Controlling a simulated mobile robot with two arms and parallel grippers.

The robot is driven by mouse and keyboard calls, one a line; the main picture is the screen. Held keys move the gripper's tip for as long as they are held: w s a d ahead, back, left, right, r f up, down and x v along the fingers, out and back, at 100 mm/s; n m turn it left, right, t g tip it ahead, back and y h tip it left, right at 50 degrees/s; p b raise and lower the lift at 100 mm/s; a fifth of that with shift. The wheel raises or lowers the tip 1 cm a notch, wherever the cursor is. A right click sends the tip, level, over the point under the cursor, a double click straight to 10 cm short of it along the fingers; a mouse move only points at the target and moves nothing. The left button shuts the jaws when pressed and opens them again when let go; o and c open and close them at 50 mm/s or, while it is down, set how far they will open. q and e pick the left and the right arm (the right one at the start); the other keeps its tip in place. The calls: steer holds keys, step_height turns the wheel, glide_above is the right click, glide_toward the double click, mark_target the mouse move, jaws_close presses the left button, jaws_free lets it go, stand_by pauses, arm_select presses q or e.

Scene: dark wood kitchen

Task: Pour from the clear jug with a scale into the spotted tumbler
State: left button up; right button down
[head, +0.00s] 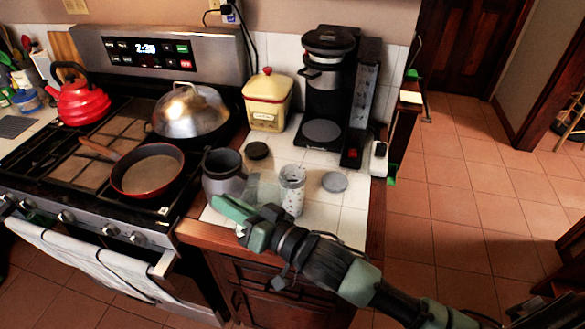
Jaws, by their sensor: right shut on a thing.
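The spotted tumbler (292,192), pale with grey specks, stands upright on the white tiled counter. The clear jug (263,188) shows faintly just left of the tumbler, above my right gripper; its scale cannot be made out and its lower part is hidden. My right gripper (232,212), with green fingers, reaches in from the lower right at the counter's front edge and is shut on the jug. The jug and the tumbler overlap in the picture; I cannot tell whether they touch. My left gripper is not in view.
A grey pot (222,174) stands left of the jug, near the stove. A dark lid (257,151), a grey disc (334,182), a yellow canister (267,100) and a coffee maker (328,95) are on the counter. A pan (148,172) sits on the stove.

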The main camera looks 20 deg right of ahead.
steer(key=r+m, duration=0.1)
steer(key=r, duration=0.1)
steer(key=w+d+r+m+p, duration=0.1)
steer(key=d+r+m+p, duration=0.1)
steer(key=r+m, duration=0.1)
steer(key=shift+w+d+r, duration=0.2)
steer(key=shift+w+r, duration=0.1)
steer(key=shift+w, duration=0.1)
steer(key=shift+w+d+r+m, duration=0.2)
steer(key=shift+d+r+m, duration=0.05)
steer(key=shift+r+m, duration=0.15)
steer(key=shift+w+d+r+m, duration=0.15)
steer(key=shift+d+r+m, duration=0.05)
steer(key=shift+r+m, duration=0.2)
steer(key=shift+w+d+r+m, duration=0.2)
steer(key=shift+d+r+m, duration=0.15)
steer(key=shift+r+m, duration=0.15)
stand_by(0.9)
steer(key=shift+f, duration=0.1)
